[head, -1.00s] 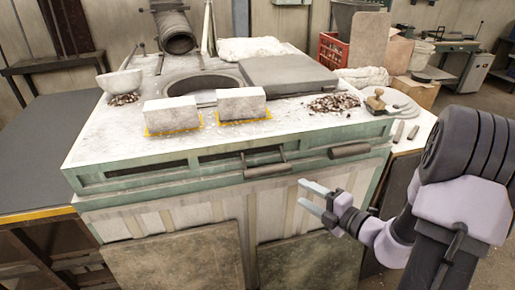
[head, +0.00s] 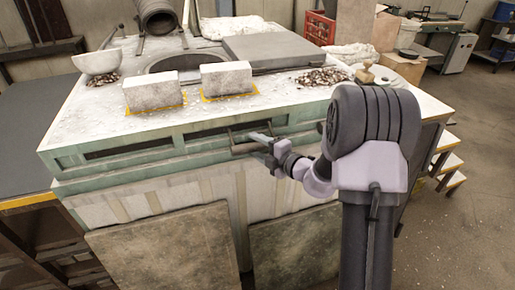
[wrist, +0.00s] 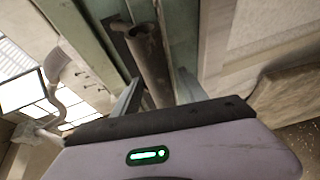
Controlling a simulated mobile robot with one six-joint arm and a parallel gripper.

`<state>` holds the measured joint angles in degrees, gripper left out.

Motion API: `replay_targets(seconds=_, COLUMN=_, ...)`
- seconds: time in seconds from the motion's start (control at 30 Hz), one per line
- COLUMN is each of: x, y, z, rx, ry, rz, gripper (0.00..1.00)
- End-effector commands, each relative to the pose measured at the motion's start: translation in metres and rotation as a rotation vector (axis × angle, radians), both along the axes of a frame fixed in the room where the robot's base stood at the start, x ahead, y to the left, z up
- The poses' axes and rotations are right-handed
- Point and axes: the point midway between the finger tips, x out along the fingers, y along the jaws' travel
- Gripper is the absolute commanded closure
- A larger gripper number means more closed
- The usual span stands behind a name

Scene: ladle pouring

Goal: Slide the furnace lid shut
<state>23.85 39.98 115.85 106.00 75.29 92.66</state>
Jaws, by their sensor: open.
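The furnace lid (head: 285,51) is a thick grey slab on the furnace top, lying to the right of the round opening (head: 184,62), which is largely uncovered. A dark bar handle (head: 243,148) sticks out from the green front rail of the furnace; it also shows in the wrist view (wrist: 150,62). My gripper (head: 264,143) is open at this handle. In the wrist view, the bar lies between the two open fingers (wrist: 157,97), and neither finger is clearly pressed on it. My arm hides the right part of the front rail.
Two pale blocks (head: 154,91) (head: 227,76) stand on yellow-marked spots before the opening. A white bowl (head: 96,61) sits at the left and rubble (head: 322,77) at the right. A dark pipe (head: 157,15) stands behind. Open floor (head: 475,220) lies to the right.

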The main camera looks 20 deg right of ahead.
Motion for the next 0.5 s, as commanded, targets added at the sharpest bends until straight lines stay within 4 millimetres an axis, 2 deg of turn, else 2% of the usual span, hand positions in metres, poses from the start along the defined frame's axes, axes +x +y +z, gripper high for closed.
replay_targets(seconds=0.13, x=-0.0003, y=0.0000, z=0.0003, rx=0.000, ry=0.000, rz=0.000, gripper=0.52)
replay_targets(seconds=0.37, x=-0.0005, y=-0.0001, z=0.0002, rx=0.000, ry=0.000, rz=0.000, gripper=0.97)
replay_targets(seconds=0.4, x=-0.0005, y=-0.0001, z=0.0002, rx=0.000, ry=0.000, rz=0.000, gripper=1.00)
replay_targets(seconds=0.5, x=-0.0005, y=-0.0001, z=0.0002, rx=0.000, ry=0.000, rz=0.000, gripper=1.00)
